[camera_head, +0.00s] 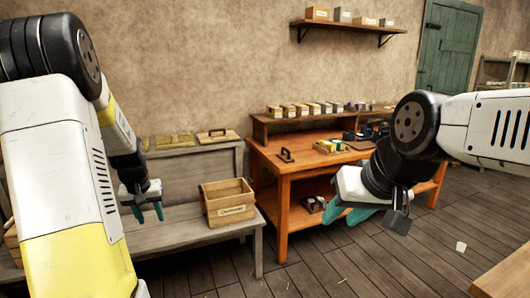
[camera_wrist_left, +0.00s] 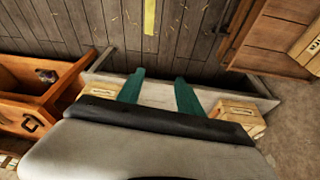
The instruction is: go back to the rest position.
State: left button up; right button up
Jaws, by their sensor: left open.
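My left gripper (camera_head: 148,211) hangs in front of the grey bench (camera_head: 190,238) in the head view, left of the wooden crate. In the left wrist view its two teal fingers (camera_wrist_left: 160,92) stand apart with nothing between them. My right gripper (camera_head: 347,214) is in front of the orange workbench (camera_head: 283,200), its teal fingers spread and nothing seen between them. Neither gripper is seen touching anything.
An open wooden crate (camera_head: 228,209) stands on the grey bench. The orange workbench carries a row of small boxes and a black handle (camera_head: 286,155). A wall shelf (camera_head: 347,29) and a green door (camera_head: 447,50) are behind.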

pick_arm(q)
jog(key=s+d+r+m+t+h, duration=0.2)
jog(key=s+d+r, duration=0.8)
jog(key=d+r, duration=0.35)
jog(key=s+d+r+m, duration=0.1)
jog(key=s+d, duration=0.3)
jog(key=s, duration=0.2)
jog(key=s+d+r+h, duration=0.1)
jog(key=s+d+r, duration=0.1)
jog(key=s+d, duration=0.2)
jog(key=s, duration=0.3)
jog(key=shift+r+m+t, duration=0.25)
jog(key=shift+m+t, duration=0.15)
jog(key=shift+d, duration=0.1)
jog(key=shift+c, duration=0.7)
jog(key=shift+s, duration=0.1)
